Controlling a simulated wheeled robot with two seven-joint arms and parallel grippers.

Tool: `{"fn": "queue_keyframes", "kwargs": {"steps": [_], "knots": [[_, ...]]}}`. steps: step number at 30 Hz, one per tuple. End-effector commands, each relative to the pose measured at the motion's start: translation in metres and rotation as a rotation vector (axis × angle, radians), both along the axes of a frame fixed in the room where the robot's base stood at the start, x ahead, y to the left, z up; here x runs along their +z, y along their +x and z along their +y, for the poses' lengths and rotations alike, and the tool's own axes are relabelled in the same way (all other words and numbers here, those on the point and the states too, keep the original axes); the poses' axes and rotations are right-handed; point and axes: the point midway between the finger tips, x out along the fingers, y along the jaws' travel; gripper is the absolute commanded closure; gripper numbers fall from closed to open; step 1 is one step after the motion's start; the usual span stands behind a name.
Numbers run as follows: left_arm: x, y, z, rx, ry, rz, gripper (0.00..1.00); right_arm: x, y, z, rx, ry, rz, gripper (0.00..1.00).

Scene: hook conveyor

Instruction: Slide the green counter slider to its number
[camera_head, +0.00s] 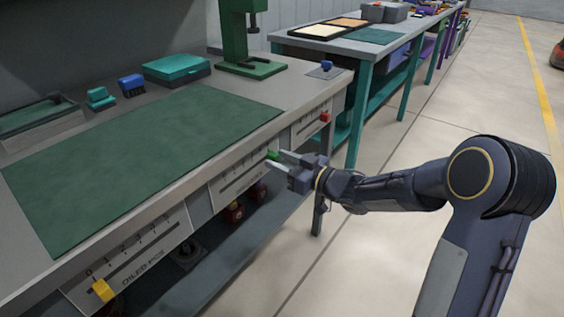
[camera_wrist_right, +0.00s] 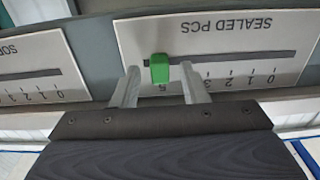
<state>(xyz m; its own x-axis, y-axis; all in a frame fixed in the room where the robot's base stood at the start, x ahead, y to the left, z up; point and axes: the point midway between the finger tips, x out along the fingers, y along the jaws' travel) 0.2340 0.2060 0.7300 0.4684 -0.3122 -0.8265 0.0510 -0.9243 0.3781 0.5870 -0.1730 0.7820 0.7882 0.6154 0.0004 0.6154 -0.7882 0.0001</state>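The green counter slider (camera_head: 272,155) sits in a slot on a white scale panel (camera_head: 238,178) on the bench's front edge. In the right wrist view the green slider (camera_wrist_right: 159,68) stands in the dark slot of the panel marked SEALED PCS (camera_wrist_right: 228,40), seen upside down, beside the number 5. My right gripper (camera_head: 281,158) is at the slider. In the wrist view its two fingers (camera_wrist_right: 160,80) are open, one on each side of the slider, with a small gap visible on both sides. My left gripper is not in view.
A yellow slider (camera_head: 102,290) on the panel marked OILED PCS and a red slider (camera_head: 325,117) on a farther panel share the front edge. A green mat (camera_head: 140,155) covers the bench top. A green press (camera_head: 240,45) stands behind.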

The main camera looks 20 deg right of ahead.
Motion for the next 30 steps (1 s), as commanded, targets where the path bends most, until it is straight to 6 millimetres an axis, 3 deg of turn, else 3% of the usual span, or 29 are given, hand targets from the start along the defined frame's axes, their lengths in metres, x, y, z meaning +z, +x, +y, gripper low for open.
{"fn": "queue_keyframes", "kwargs": {"steps": [3, 12, 23, 30], "knots": [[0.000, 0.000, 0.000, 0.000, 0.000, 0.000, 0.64, 0.000, 0.000, 0.000, 0.000, 0.000, 0.000, 0.63], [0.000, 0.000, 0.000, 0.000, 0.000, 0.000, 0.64, 0.000, 0.000, 0.000, 0.000, 0.000, 0.000, 1.00], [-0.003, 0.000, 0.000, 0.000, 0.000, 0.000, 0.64, -0.001, -0.005, 0.005, 0.001, 0.001, 0.001, 1.00], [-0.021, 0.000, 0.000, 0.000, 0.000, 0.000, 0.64, -0.004, -0.033, 0.041, 0.004, 0.001, 0.000, 1.00]]}}
